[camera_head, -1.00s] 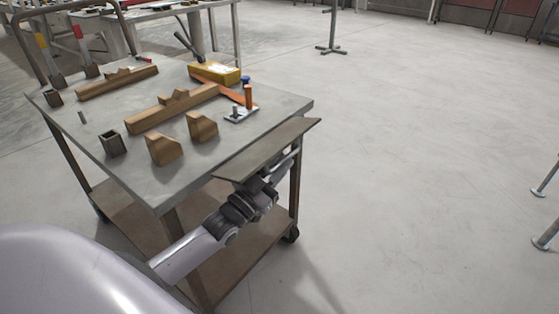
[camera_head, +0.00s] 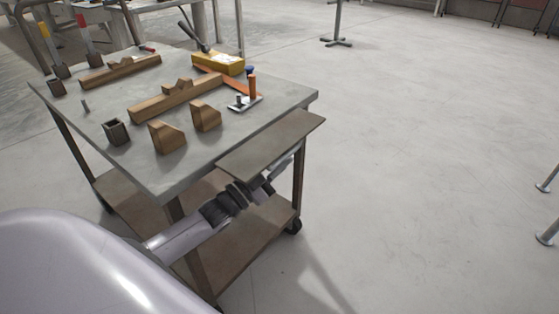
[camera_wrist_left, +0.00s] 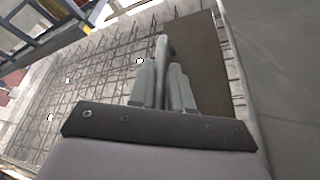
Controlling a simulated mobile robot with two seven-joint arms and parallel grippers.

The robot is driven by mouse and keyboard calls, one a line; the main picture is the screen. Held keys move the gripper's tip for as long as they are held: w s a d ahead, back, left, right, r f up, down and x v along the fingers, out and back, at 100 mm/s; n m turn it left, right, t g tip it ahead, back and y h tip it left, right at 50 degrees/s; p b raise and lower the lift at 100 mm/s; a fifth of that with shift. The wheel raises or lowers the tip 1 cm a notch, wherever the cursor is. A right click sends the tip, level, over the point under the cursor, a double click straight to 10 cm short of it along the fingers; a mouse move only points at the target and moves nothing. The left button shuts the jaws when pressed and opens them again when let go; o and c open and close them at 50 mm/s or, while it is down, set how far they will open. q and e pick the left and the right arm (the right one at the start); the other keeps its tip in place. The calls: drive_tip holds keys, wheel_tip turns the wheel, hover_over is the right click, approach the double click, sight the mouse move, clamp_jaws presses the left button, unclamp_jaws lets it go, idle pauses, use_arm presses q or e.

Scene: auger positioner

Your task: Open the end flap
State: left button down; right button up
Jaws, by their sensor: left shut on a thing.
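The end flap (camera_head: 272,146) is a flat brown-grey panel along the right end of the cart's top. It stands out from the edge and looks about level with the top. My left gripper (camera_head: 274,182) is under the flap, partly hidden by it. In the left wrist view my left gripper (camera_wrist_left: 163,88) has its fingers closed around a slim grey bar (camera_wrist_left: 163,48). The flap's brown face (camera_wrist_left: 207,62) fills the area just right of the fingers. How the bar joins the flap is hard to tell. My right gripper is out of view.
The cart top (camera_head: 190,172) holds wooden blocks (camera_head: 168,136), a long wooden piece (camera_head: 170,100), a yellow box (camera_head: 218,64) and a small plate with an orange post (camera_head: 252,88). A lower shelf (camera_head: 240,246) runs beneath.

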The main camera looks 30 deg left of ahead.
use_arm(q)
drive_tip(key=c, duration=1.1)
unclamp_jaws()
drive_tip(key=shift+s, duration=0.15)
drive_tip(key=shift+s+a+f, duration=0.1)
drive_tip(key=shift+s, duration=0.15)
drive_tip(key=p+v, duration=0.1)
drive_tip(key=v, duration=0.5)
drive_tip(key=shift+s+f, duration=0.1)
drive_tip(key=shift+s, duration=0.05)
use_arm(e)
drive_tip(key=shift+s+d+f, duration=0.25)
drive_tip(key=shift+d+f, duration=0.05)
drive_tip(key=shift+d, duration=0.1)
